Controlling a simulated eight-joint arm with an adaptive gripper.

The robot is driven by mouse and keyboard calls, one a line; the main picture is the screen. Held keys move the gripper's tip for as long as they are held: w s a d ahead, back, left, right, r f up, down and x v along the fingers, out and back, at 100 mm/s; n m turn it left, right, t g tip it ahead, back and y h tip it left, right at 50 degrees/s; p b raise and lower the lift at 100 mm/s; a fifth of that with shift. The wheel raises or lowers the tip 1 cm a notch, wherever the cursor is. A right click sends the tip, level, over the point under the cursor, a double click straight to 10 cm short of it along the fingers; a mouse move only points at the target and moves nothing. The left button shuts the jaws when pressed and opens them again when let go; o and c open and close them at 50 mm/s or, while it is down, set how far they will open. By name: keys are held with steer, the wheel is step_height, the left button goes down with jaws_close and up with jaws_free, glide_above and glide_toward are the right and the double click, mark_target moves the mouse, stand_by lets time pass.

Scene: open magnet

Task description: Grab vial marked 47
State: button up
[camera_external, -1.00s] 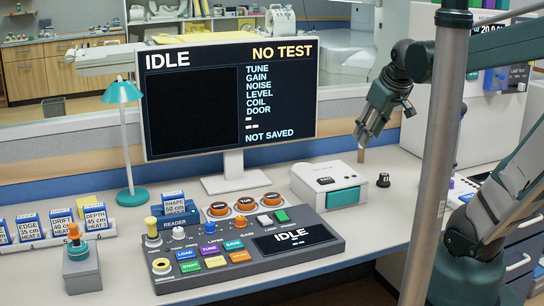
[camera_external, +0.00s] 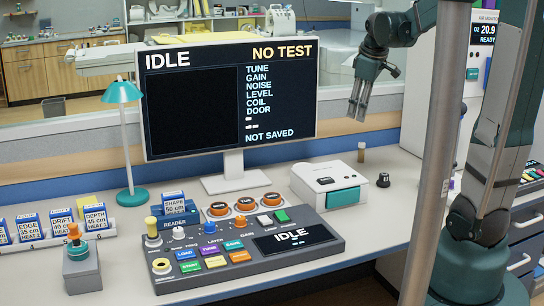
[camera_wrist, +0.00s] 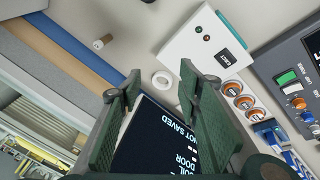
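A small tan vial (camera_external: 361,152) stands upright on the desk behind the white box, close to the back wall. In the wrist view, a tan cylinder with a pale end (camera_wrist: 103,43), which looks like the same vial, is at the upper left, outside the fingers. No number is legible on it. My gripper (camera_external: 357,112) hangs above the desk, fingers pointing down, above the vial in the picture and apart from it. In the wrist view my gripper (camera_wrist: 160,86) has its two fingers spread with nothing held between them.
The monitor (camera_external: 230,95) stands left of my gripper. The white box (camera_external: 328,184) with a teal panel and a dark knob (camera_external: 383,180) are in front of the vial. A white ring (camera_wrist: 162,80) lies near the fingertips in the wrist view. The console (camera_external: 250,245) is at the front.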

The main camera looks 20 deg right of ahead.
steer(key=w+d+f+n+g+p, duration=0.1)
steer(key=w+d+f+n+p, duration=0.2)
steer(key=w, duration=0.5)
steer(key=n+g+p, duration=0.3)
steer(key=n+p, duration=0.1)
steer(key=n, duration=0.3)
glide_above(370, 142)
steer(key=f, duration=1.3)
steer(key=shift+s+a+f, duration=0.1)
steer(key=shift+a+f, duration=0.1)
steer(key=shift+f, duration=0.1)
steer(key=shift+w+d+f, duration=0.2)
steer(key=shift+d+f, duration=0.05)
steer(key=shift+f, duration=0.25)
steer(key=shift+f, duration=1.3)
steer(key=shift+s+f+b, duration=0.1)
steer(key=shift+f+b, duration=0.45)
steer(key=shift+f, duration=2.05)
